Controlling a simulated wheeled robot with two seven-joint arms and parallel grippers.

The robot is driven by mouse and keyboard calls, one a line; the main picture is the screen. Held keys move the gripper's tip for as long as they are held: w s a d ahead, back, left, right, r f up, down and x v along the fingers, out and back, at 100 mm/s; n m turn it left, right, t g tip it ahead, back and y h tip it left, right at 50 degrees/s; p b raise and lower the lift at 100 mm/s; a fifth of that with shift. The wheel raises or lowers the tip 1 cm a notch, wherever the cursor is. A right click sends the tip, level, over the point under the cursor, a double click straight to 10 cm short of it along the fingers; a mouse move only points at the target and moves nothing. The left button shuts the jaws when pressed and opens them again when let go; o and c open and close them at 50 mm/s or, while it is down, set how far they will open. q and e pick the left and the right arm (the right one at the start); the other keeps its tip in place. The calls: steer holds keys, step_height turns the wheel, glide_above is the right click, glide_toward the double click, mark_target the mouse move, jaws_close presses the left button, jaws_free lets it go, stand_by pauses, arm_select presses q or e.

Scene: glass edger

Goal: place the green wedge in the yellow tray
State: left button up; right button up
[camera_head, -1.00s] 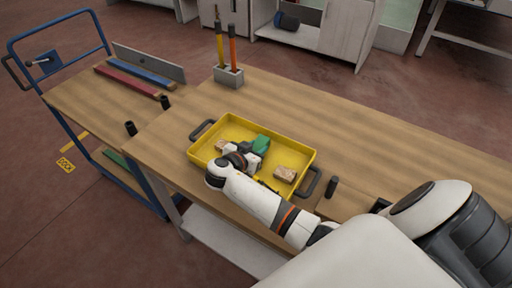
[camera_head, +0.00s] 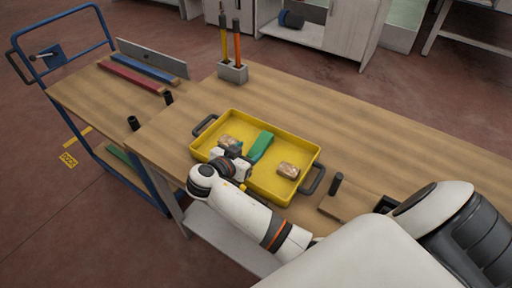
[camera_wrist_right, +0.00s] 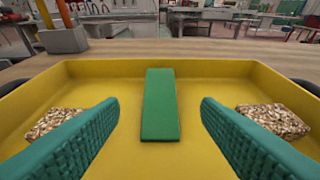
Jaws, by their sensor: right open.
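The green wedge (camera_head: 261,146) lies inside the yellow tray (camera_head: 285,192) on the wooden bench. In the right wrist view the green wedge (camera_wrist_right: 160,104) lies on the tray floor near the far wall, between and beyond my two fingers. My right gripper (camera_wrist_right: 160,120) is open and empty, with its green ribbed fingers apart on either side of the wedge and not touching it. In the head view my right gripper (camera_head: 236,151) is over the tray's near left part, its fingers mostly hidden. My left gripper is not in view.
Two brown speckled blocks lie in the tray, one at the left (camera_head: 229,141) and one at the right (camera_head: 288,170). A grey holder (camera_head: 232,73) with two upright tools stands behind the tray. A blue cart (camera_head: 75,130) stands left of the bench. The bench right of the tray's far side is clear.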

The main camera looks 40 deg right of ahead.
steer(key=v, duration=0.4)
steer(key=shift+s+a+r+b, duration=0.1)
steer(key=shift+a+r+b, duration=0.1)
steer(key=shift+a+b, duration=0.15)
